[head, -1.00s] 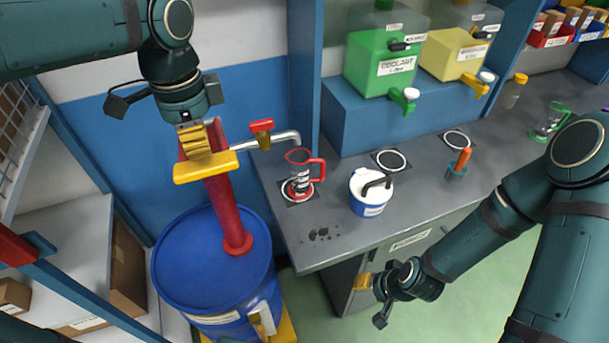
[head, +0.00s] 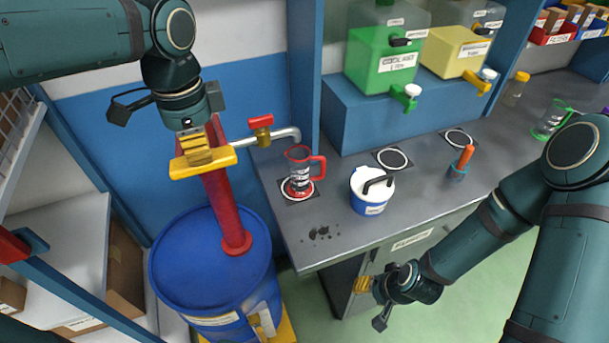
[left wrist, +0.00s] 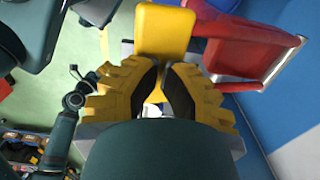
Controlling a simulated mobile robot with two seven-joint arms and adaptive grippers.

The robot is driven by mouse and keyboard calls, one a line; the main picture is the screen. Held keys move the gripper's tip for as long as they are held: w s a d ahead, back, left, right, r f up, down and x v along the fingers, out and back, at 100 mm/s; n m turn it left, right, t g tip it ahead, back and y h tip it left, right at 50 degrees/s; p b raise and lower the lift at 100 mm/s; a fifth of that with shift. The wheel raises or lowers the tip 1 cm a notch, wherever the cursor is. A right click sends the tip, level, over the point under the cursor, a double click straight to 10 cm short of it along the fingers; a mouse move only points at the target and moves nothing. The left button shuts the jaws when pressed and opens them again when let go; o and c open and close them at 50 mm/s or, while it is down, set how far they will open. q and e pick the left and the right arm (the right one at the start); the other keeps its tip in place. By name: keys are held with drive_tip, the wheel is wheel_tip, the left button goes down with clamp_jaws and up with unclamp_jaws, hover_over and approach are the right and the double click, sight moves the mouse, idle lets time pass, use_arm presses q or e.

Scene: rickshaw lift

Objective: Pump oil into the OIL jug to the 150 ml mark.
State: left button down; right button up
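The jug (head: 299,172) with a red handle and red base stands upright on a marked circle on the bench. The pump's metal spout (head: 284,133) is above it, with a red valve handle (head: 261,122). The oil level and jug marks are too small to read. The red pump column (head: 226,205) rises from a blue drum (head: 210,262). My left gripper (head: 197,150) is at the yellow pump handle (head: 218,160).
Green (head: 381,68) and yellow (head: 455,55) tanks sit on a blue shelf.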

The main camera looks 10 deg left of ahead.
use_arm(q)
wheel_tip(320, 180, down, 10)
drive_tip(key=b, duration=0.6)
use_arm(e)
wheel_tip(320, 180, down, 7)
drive_tip(key=s, duration=0.2)
drive_tip(key=shift+a+r+g, duration=0.15)
drive_tip(key=shift+a+g, duration=0.05)
drive_tip(key=shift+g, duration=0.1)
idle(0.6)
use_arm(q)
drive_tip(key=shift+r, duration=0.2)
wheel_tip(320, 180, up, 11)
drive_tip(key=p, duration=0.9)
drive_tip(key=shift+r+p, duration=0.2)
drive_tip(key=shift+p, duration=0.2)
drive_tip(key=shift+r+p, duration=0.4)
drive_tip(key=shift+r, duration=0.1)
use_arm(e)
wheel_tip(320, 180, up, 12)
drive_tip(key=w, duration=0.1)
drive_tip(key=shift+w+d+f, duration=0.2)
drive_tip(key=shift+w+d, duration=0.1)
drive_tip(key=shift+w, duration=0.1)
use_arm(q)
drive_tip(key=shift+f, duration=0.15)
use_arm(e)
drive_tip(key=shift+f, duration=0.1)
